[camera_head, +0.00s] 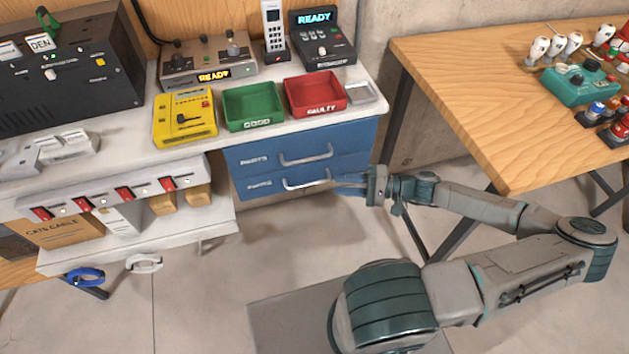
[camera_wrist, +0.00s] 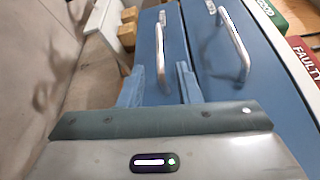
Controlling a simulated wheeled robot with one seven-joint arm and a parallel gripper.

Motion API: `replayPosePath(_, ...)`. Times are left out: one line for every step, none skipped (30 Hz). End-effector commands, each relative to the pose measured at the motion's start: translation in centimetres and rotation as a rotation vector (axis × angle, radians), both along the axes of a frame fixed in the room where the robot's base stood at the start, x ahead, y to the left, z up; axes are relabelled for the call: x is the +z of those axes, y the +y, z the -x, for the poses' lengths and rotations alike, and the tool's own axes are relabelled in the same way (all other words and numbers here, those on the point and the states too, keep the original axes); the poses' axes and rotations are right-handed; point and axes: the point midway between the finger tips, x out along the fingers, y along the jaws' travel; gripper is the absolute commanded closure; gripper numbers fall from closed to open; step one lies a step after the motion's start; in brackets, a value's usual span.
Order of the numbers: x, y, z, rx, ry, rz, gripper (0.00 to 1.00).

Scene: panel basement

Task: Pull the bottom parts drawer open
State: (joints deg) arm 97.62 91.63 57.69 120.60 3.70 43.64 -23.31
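The bottom parts drawer (camera_head: 262,190) is the lower of two blue drawer fronts under the white counter, and it looks shut. Its silver bar handle (camera_head: 306,184) also shows in the wrist view (camera_wrist: 160,50), on the left of the two blue fronts. My gripper (camera_head: 350,186) is just right of this handle in the head view. In the wrist view its two blue fingers (camera_wrist: 160,84) are open, one on each side of the handle's near end. No contact with the handle is visible. The upper drawer (camera_head: 345,139) also looks shut, with its own silver handle (camera_head: 306,155).
On the counter above stand a green bin (camera_head: 253,122), a red bin (camera_head: 315,110) and a yellow device (camera_head: 185,134). A wooden table (camera_head: 470,100) with dark legs stands at the right, near my arm. The floor before the drawers looks clear.

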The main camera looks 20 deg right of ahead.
Motion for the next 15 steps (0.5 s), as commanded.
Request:
replayPosePath(0.2, 1.2, -0.4, 0.004, -0.001, -0.005, 0.69)
replayPosePath(0.1, 1.9, -0.7, 0.006, 0.0, -0.005, 0.69)
replayPosePath(0.0, 2.7, -1.0, 0.006, -0.001, -0.005, 0.69)
replayPosePath(0.0, 3.3, -1.2, 0.006, 0.0, -0.005, 0.69)
replayPosePath(-0.1, 3.9, -1.4, 0.007, 0.0, -0.005, 0.69)
replayPosePath(-0.2, 4.6, -1.8, 0.007, -0.001, -0.003, 0.69)
replayPosePath(-0.2, 5.2, -2.0, 0.008, 0.0, -0.003, 0.69)
replayPosePath(-0.3, 5.6, -2.2, 0.008, 0.0, -0.003, 0.69)
replayPosePath(-0.3, 6.2, -2.4, 0.006, 0.0, -0.004, 0.69)
replayPosePath(-0.4, 6.6, -2.6, 0.007, 0.0, -0.002, 0.69)
replayPosePath(-0.4, 7.0, -2.7, 0.008, 0.0, -0.002, 0.69)
replayPosePath(-0.5, 7.4, -2.9, 0.007, 0.0, -0.001, 0.69)
replayPosePath(-0.5, 7.6, -3.0, 0.007, 0.0, -0.001, 0.69)
replayPosePath(-0.6, 7.9, -3.1, 0.007, 0.0, -0.001, 0.69)
replayPosePath(-0.6, 8.1, -3.2, 0.007, 0.0, -0.001, 0.69)
